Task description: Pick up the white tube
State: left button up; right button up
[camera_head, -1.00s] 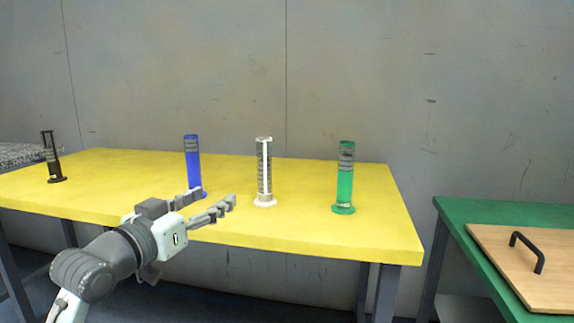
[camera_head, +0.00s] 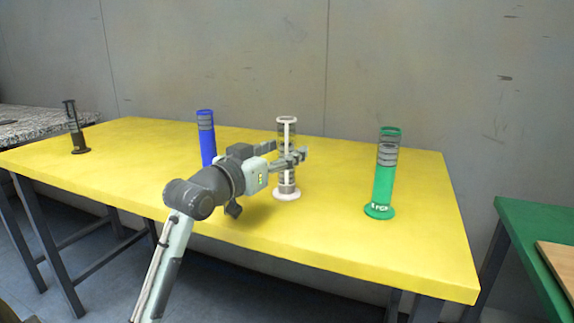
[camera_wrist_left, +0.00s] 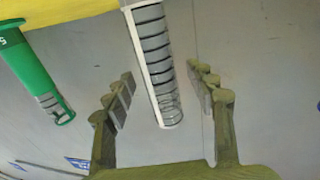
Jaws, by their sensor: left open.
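The white tube (camera_head: 287,185) stands upright on the yellow table (camera_head: 340,235), on a round white base. My left gripper (camera_head: 289,156) is open at the middle of its height, and the fingers hide part of it. In the left wrist view the white tube (camera_wrist_left: 156,62) lies between the two spread fingers of the left gripper (camera_wrist_left: 160,85), with a gap on each side. My right gripper is in neither view.
A blue tube (camera_head: 206,135) stands left of the gripper, partly hidden by my arm. A green tube (camera_head: 385,170) stands to the right; it also shows in the wrist view (camera_wrist_left: 30,70). A black tube (camera_head: 74,128) is far left. A green table (camera_head: 530,245) stands at right.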

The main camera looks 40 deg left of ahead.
pick_arm(q)
jog(key=shift+w, duration=0.8)
jog(key=shift+c, duration=0.6)
grip_shut()
